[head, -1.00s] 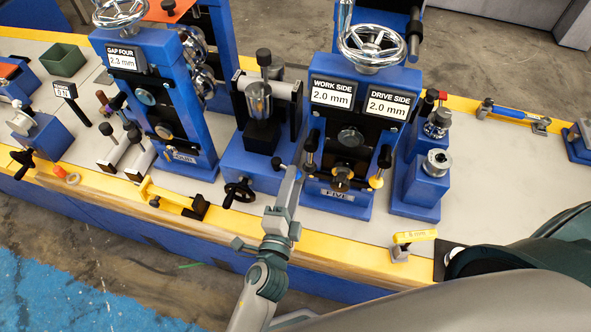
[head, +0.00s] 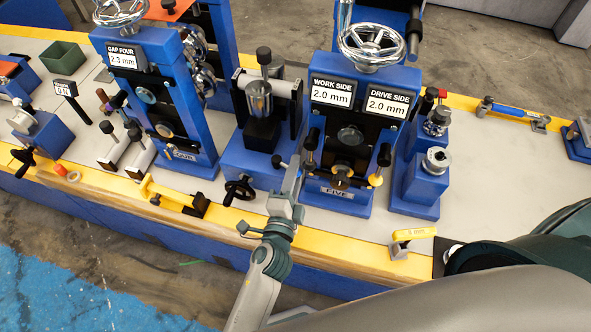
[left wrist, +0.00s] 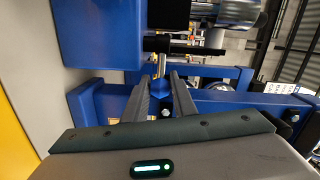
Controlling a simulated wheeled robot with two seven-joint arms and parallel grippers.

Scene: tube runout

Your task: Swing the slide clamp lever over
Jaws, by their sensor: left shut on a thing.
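My left gripper (head: 294,168) is at the lower left side of the blue stand marked FIVE (head: 338,192). It is shut on what looks like the slide clamp lever, whose dark knob (head: 277,161) shows just left of the fingertips. The fingers hide most of the lever. In the left wrist view, the two fingers (left wrist: 160,82) reach toward a small metal piece (left wrist: 160,66) between their tips, in front of blue frame parts. My right gripper is not in view.
A black handwheel (head: 239,190) stands left of my left gripper on the middle blue unit (head: 240,160). The stand marked FOUR (head: 180,135) is farther left. A yellow-handled gauge (head: 412,235) lies on the front edge at right.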

